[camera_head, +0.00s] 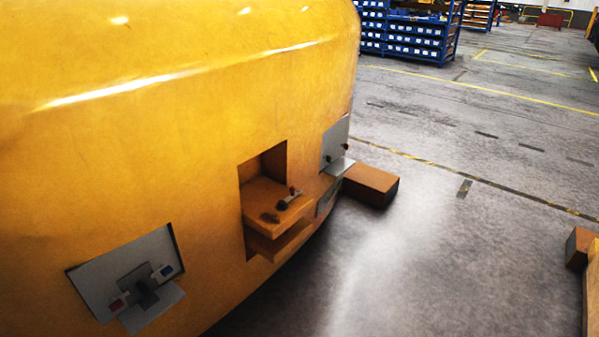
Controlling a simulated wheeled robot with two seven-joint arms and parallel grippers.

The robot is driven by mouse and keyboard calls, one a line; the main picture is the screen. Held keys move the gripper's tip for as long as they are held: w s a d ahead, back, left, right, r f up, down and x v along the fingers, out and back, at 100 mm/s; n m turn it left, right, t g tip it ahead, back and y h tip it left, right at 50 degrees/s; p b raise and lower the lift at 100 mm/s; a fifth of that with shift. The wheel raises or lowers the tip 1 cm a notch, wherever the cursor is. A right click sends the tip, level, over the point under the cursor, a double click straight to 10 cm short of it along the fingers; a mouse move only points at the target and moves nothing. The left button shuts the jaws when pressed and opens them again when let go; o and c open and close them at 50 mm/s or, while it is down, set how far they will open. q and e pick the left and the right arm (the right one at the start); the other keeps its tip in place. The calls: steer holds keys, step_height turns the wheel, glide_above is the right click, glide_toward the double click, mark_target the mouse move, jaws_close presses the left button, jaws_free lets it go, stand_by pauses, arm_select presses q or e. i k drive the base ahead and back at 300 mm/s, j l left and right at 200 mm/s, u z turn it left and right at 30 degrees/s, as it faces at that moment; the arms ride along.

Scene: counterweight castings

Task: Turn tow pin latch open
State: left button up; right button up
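A large yellow counterweight casting (200,130) fills the left and middle of the head view. A square recess in it holds an orange bracket (262,205) that juts out. Neither of my grippers shows in the view.
A grey panel (110,270) with a dark cross-shaped fitting and red and blue parts is at lower left. A second grey panel (336,145) is near the casting's right edge. A brown block (371,185) lies beside it. Blue shelving (410,35) stands behind; the floor at right is largely clear.

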mark_target(293, 193)
steer(key=i+l, duration=0.2)
steer(key=i, duration=0.35)
steer(key=i+l, duration=0.2)
steer(key=i, duration=0.3)
steer(key=i+l, duration=0.25)
steer(key=i, duration=0.3)
steer(key=j+u, duration=0.05)
